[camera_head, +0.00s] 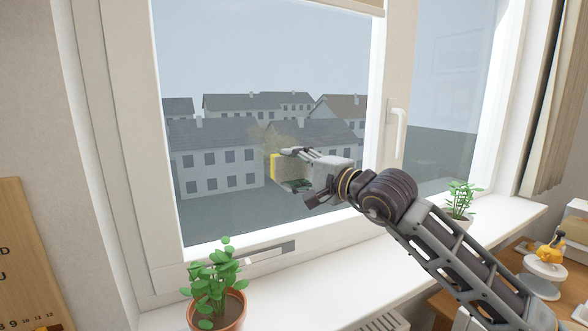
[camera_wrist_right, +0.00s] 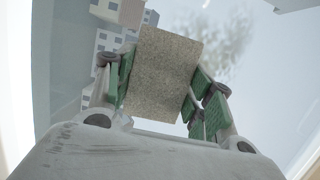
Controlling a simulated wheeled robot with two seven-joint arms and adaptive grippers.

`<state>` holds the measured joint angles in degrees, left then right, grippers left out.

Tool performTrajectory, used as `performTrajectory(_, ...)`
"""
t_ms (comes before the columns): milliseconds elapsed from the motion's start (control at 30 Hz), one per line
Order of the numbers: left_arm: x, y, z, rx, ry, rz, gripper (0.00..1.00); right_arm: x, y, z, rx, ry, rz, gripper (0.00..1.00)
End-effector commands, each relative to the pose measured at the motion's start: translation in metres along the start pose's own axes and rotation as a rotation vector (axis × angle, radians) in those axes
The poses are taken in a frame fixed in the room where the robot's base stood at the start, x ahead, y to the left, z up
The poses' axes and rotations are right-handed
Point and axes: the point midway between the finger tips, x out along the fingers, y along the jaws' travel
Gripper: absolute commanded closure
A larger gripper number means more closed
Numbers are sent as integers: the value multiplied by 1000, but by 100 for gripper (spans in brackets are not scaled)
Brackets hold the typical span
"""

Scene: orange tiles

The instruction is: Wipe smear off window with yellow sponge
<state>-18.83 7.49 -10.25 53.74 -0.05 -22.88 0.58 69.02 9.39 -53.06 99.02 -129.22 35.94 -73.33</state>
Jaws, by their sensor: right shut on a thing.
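The window pane (camera_head: 240,60) has a faint brownish smear (camera_head: 264,136), just above and left of the sponge in the head view. In the right wrist view the smear (camera_wrist_right: 218,32) is a grey speckled patch beyond the sponge's upper right edge. My right gripper (camera_head: 292,168) is shut on the sponge (camera_head: 274,168), which shows a yellow face towards the glass and a tan body. In the right wrist view the sponge (camera_wrist_right: 160,75) sits tilted between the green finger pads. I cannot tell whether it touches the glass. My left gripper is not in view.
A potted plant (camera_head: 214,290) stands on the sill (camera_head: 345,262) at the lower left. Another plant (camera_head: 460,200) stands on the sill behind my right arm. The window handle (camera_head: 398,130) is on the frame right of the pane. A wooden table (camera_head: 515,262) is at the right.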

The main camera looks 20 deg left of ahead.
Motion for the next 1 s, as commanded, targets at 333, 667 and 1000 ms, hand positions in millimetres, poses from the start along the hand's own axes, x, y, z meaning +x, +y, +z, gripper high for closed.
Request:
performTrajectory(333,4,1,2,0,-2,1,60,-4,1,-20,-1,3,1,66)
performTrajectory(667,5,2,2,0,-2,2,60,-6,1,-33,-1,3,1,66)
performTrajectory(1000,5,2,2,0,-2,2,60,-6,0,-34,0,5,2,66)
